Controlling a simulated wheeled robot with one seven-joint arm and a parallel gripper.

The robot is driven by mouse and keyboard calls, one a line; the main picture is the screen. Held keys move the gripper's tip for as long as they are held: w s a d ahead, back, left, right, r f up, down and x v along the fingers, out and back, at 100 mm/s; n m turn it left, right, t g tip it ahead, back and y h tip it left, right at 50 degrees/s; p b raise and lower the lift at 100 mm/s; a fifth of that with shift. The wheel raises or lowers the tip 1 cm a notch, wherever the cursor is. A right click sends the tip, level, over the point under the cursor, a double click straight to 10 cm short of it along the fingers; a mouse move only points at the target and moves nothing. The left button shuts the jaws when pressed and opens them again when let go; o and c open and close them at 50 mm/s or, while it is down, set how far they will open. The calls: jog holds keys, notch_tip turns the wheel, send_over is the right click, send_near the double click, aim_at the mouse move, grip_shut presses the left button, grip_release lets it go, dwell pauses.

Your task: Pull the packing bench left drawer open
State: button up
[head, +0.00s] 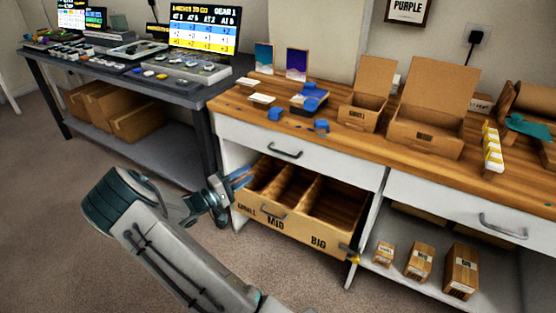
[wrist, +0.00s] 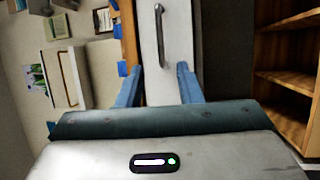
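The packing bench (head: 340,128) has a wooden top and white drawer fronts. Its left drawer (head: 330,165) is flush with the bench and looks closed. A grey bar handle (head: 285,150) is on the drawer's front. My gripper (head: 243,176) is in front of the bench, left of and lower than that handle in the head view. In the wrist view my gripper (wrist: 160,67) has its two blue fingers apart with nothing between them. The drawer front (wrist: 150,75) lies beyond the fingers, and the handle (wrist: 160,38) shows ahead of them, not touched.
A wooden bin with compartments (head: 270,223) sticks out below the left drawer. Another drawer handle (head: 502,226) is at the right. Open boxes (head: 425,130) and blue pieces (head: 275,114) stand on the top. A dark table (head: 190,95) is at the left. Floor in front is clear.

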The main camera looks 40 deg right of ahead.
aim_at(278, 155)
jog(key=d, duration=0.4)
jog(key=d+r, duration=0.1)
jog(key=d, duration=0.3)
jog(key=d+r+b, duration=0.1)
jog(key=d, duration=0.4)
jog(key=shift+d+r, duration=0.1)
jog(key=shift+s, duration=0.1)
grip_shut()
